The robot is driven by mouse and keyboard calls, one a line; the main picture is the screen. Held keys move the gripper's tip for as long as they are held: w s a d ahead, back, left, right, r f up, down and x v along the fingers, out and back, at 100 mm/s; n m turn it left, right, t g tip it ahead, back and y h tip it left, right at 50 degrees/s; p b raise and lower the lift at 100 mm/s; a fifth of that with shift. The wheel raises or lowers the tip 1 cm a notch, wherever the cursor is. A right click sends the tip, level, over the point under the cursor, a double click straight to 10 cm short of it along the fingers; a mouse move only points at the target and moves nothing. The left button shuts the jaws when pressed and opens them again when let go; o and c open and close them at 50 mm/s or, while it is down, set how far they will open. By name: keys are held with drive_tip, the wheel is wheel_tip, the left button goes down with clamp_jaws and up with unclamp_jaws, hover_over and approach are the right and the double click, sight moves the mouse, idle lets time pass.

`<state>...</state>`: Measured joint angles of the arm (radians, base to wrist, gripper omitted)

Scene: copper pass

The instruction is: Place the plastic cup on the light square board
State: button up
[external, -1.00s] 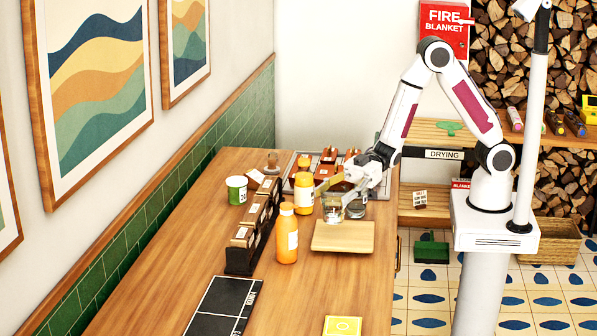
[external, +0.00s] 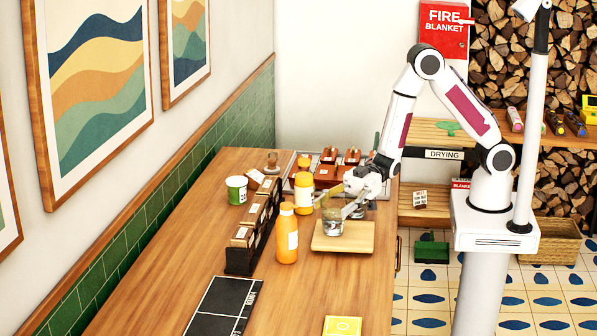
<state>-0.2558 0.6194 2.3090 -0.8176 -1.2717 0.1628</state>
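The clear plastic cup (external: 333,224) is upright at the light square board (external: 357,244), over its back left part. I cannot tell for sure whether its base touches the board. My gripper (external: 338,206) reaches in from the back right, with its fingers at the two sides of the cup's upper part, and appears shut on it. The fingers hide part of the cup's rim.
A green-white tub (external: 236,190) stands farther left. The table in front of the board is mostly clear.

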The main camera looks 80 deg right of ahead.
drive_tip(key=shift+o, duration=1.3)
drive_tip(key=shift+r, duration=0.2)
drive_tip(key=v, duration=1.2)
drive_tip(key=shift+f, duration=0.1)
